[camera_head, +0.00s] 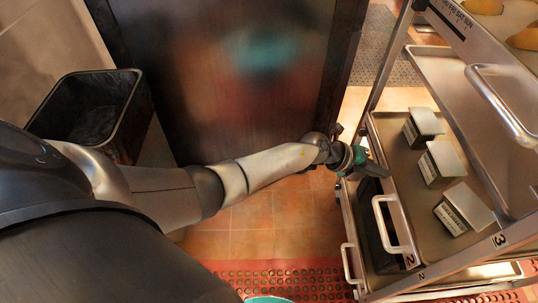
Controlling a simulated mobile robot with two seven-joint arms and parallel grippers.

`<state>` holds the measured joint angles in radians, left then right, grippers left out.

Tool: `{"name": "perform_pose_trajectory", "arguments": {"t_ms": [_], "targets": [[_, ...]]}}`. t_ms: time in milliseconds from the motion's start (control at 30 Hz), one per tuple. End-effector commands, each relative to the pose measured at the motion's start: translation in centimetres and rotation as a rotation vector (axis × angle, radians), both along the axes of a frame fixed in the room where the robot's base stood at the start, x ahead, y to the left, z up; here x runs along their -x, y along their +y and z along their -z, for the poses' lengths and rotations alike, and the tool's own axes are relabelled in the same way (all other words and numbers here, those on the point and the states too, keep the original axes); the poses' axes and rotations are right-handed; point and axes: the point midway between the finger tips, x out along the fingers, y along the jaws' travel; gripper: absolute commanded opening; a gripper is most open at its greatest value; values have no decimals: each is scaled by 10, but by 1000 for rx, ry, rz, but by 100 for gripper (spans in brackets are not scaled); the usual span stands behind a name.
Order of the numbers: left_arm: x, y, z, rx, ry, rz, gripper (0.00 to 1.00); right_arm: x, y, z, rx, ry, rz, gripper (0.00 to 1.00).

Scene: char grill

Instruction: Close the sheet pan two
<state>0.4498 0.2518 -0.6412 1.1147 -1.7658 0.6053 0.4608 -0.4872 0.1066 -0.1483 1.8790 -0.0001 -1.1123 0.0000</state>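Sheet pan two (391,168) is a grey metal tray in the rack at the right, with a light loop handle (392,226) on its left side and a "2" marked near its lower corner. Three small metal containers (437,165) with pale lids and labels stand in it. My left gripper (374,169) is at the pan's left rim, above the handle. Its dark fingers overlap the rim in the picture; contact and finger gap cannot be told. My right gripper is not in view.
Another pan (431,63) with its own handle (500,104) lies above, marked "3". A lower handle (352,268) shows beneath. A black bin (90,105) stands at left and a dark panel (230,80) behind my arm. Tiled floor (265,225) is clear left of the rack.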

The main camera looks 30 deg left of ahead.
Motion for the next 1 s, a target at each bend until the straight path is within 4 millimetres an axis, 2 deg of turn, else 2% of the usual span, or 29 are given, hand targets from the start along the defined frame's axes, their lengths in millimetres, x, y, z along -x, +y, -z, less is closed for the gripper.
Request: {"name": "perform_pose_trajectory", "arguments": {"t_ms": [200,667,867,1000], "targets": [[-8,-10,0,-1,-1,-2,0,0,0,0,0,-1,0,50],[-9,-13,-1,2,-5,-3,0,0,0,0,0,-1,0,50],[-9,-12,-1,2,-6,-4,0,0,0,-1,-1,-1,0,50],[-8,-3,-2,1,-4,-4,0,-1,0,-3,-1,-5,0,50]]}}
